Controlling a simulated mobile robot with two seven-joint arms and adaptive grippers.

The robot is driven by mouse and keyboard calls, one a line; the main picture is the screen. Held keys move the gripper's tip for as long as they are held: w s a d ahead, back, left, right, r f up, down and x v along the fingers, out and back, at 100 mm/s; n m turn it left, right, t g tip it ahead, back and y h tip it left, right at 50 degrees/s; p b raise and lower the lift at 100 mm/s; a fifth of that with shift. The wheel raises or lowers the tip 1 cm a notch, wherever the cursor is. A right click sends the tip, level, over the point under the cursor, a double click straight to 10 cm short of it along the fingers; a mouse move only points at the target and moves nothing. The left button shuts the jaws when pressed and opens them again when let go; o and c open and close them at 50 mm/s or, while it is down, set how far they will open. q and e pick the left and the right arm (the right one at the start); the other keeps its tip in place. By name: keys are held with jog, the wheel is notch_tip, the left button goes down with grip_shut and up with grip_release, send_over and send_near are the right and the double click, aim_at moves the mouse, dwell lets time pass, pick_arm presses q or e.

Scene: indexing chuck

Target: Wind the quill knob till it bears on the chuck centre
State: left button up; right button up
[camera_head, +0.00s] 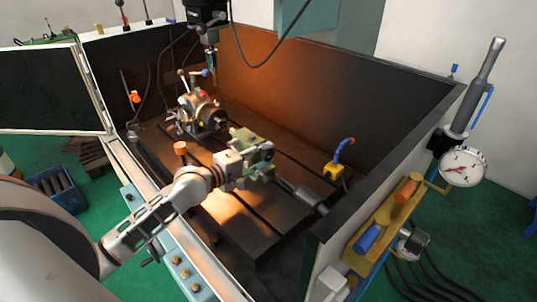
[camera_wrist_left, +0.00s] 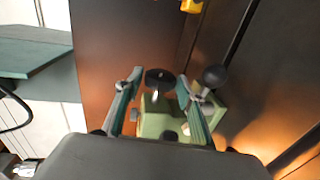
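The indexing chuck (camera_head: 204,112) stands on the slotted machine table, with levers and coloured knobs on it. A pale green tailstock body (camera_head: 243,138) sits nearer, partly hidden by my gripper. My left gripper (camera_head: 258,156) reaches over the table to this body. In the left wrist view, a dark round knob (camera_wrist_left: 159,78), which looks like the quill knob, lies between the two fingertips. The fingers are apart, with narrow gaps seeming to show beside the knob; contact cannot be told. The quill tip and its distance from the chuck centre are hidden. My right gripper is not in view.
A black spindle head (camera_head: 207,18) hangs above the chuck. Dark enclosure walls (camera_head: 300,75) surround the table. A yellow block with a blue hose (camera_head: 334,171) stands at the right. A black ball knob (camera_wrist_left: 215,76) is close beside the right finger. A dial gauge (camera_head: 463,166) is outside the right wall.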

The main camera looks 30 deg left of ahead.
pick_arm(q)
jog(key=shift+x, duration=0.95)
jog(key=c, duration=0.8)
jog(key=shift+c, duration=0.2)
jog(key=shift+r+g, duration=0.1)
jog(key=shift+g, duration=0.4)
